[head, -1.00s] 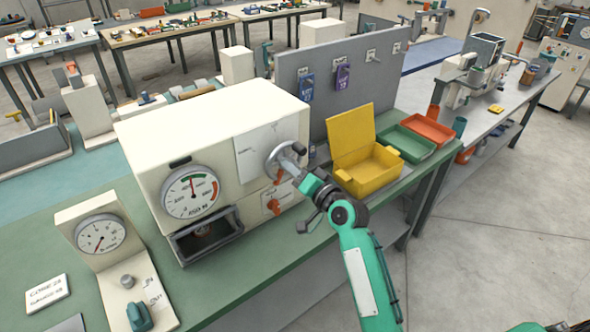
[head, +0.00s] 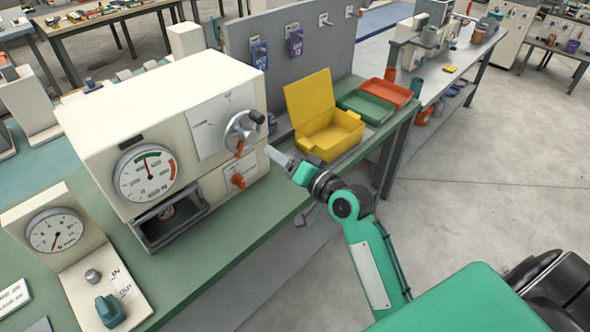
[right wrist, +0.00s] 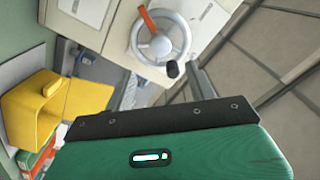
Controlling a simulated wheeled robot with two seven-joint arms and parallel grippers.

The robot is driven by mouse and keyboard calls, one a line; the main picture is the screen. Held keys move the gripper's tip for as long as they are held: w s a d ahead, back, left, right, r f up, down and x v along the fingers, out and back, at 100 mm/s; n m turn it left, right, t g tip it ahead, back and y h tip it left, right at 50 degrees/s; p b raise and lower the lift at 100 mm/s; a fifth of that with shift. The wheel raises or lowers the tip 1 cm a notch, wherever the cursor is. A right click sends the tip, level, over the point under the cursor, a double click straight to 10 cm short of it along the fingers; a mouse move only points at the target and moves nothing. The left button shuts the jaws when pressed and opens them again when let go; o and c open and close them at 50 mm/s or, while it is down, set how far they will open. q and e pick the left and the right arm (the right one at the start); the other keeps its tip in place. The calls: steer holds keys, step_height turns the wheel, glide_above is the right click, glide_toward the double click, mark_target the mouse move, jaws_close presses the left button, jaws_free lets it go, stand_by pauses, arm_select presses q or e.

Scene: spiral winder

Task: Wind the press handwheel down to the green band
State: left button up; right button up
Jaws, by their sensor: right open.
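The press is a cream box (head: 160,100) on the green bench. Its round dial (head: 146,173) has a green band at the top and a red one at the right; the dark needle points roughly up toward the green, its exact reading too small to tell. The grey handwheel (head: 241,131) on the front right has a dark knob; it also shows in the right wrist view (right wrist: 160,46), with an orange lever at its rim. My right gripper (head: 279,157) is open and empty, just right of and below the wheel, apart from it. My left gripper is out of view.
An open yellow box (head: 332,137) stands right of the press, with green (head: 364,105) and orange (head: 392,92) trays behind it. A smaller gauge stand (head: 55,231) is at the left. The floor at right is clear.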

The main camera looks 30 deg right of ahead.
steer(key=shift+b+v, duration=0.35)
steer(key=shift+v, duration=1.65)
stand_by(1.4)
steer(key=s+a+f+n+g+h, duration=0.1)
steer(key=s+a+f+n+g, duration=0.15)
steer(key=s+f, duration=0.35)
steer(key=s+a+f+n+g+h, duration=0.1)
steer(key=s+f+n+g, duration=0.2)
steer(key=f, duration=0.4)
steer(key=s+d+f+n+g+h, duration=0.1)
steer(key=s+f+g+h, duration=0.1)
steer(key=s+f+g, duration=0.45)
steer(key=s+d+f+n+g+h, duration=0.15)
steer(key=s+f, duration=0.25)
steer(key=s, duration=0.6)
step_height(320, 180, down, 29)
steer(key=g, duration=0.1)
steer(key=s+d+f+g, duration=0.1)
steer(key=s+d+f, duration=0.2)
steer(key=s+f, duration=1.7)
steer(key=shift+f+h, duration=0.35)
steer(key=shift+f, duration=0.1)
steer(key=shift+g, duration=0.25)
